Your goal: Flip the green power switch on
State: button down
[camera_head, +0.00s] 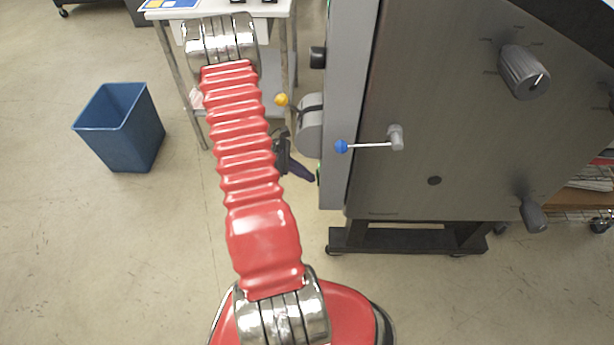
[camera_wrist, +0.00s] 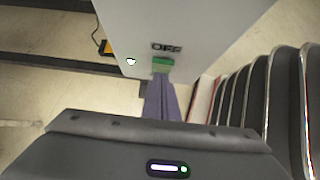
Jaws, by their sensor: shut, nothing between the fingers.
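The green power switch (camera_wrist: 163,65) is on the light grey end panel of the laminator in the wrist view, beside a dark label that seems to read "OFF". In the head view only a thin green sliver of it (camera_head: 318,173) shows at the panel's edge. My gripper (camera_wrist: 160,80) is shut, with its purple fingers together and empty. The fingertips overlap the switch's near edge in the wrist view; I cannot tell whether they touch it. In the head view my gripper (camera_head: 308,177) is beside the panel's lower left edge.
The dark laminator (camera_head: 430,130) fills the right side on a black wheeled base. A blue-knobbed lever (camera_head: 368,145) and a yellow knob (camera_head: 281,99) stick out near the panel. A white table (camera_head: 275,8) stands behind my arm. A blue bin (camera_head: 120,127) stands left on open floor.

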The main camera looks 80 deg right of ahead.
jog(key=shift+r, duration=0.7)
jog(key=w+a+r, duration=0.1)
jog(key=w+r, duration=0.1)
jog(key=w, duration=0.4)
jog(key=w+a+r, duration=0.1)
jog(key=w+r, duration=0.2)
jog(key=w, duration=0.2)
jog(key=shift+w+a+r, duration=0.3)
jog(key=shift+w+r, duration=0.05)
jog(key=shift+w, duration=0.05)
dwell(0.5)
